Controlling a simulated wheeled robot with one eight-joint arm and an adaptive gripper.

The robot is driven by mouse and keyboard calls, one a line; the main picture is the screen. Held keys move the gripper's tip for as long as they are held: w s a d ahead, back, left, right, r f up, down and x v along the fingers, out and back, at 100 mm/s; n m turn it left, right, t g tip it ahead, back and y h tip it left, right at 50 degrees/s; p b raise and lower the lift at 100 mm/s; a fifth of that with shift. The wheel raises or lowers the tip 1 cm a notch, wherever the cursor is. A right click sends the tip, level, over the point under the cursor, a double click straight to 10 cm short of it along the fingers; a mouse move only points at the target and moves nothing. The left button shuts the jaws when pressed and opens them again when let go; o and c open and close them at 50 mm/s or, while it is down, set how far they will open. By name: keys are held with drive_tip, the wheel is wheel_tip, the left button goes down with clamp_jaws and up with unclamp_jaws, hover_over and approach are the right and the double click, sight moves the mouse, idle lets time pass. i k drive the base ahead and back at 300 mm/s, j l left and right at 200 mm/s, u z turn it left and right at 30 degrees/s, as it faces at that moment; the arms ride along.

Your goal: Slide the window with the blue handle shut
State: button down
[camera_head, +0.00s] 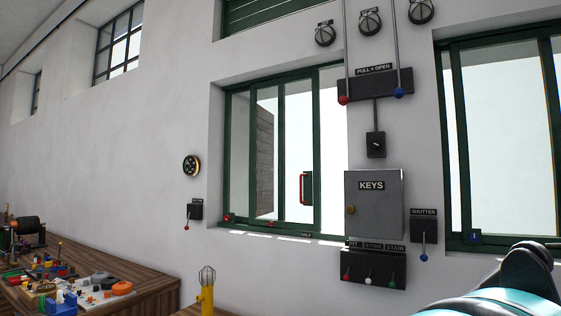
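The green-framed window at the right (463,150) runs off the right edge of the picture. A small blue block (474,238) sits low on its frame. No blue pull handle shows on the visible part, and I cannot tell how far its sash stands open. A second green-framed window (316,150), left of centre, has a red upright handle (302,188). Part of my arm, teal and black, shows at the lower right in front of the right window's lower wall. My gripper's fingers are not in view.
Between the windows hang a grey KEYS cabinet (374,212), a SHUTTER lever box (424,230) with a blue knob, and a three-lever box (373,266). Pull rods with red (343,100) and blue (398,93) knobs hang above. A cluttered wooden bench (150,283) stands lower left.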

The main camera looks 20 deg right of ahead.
sight(455, 48)
drive_tip(key=z, duration=2.35)
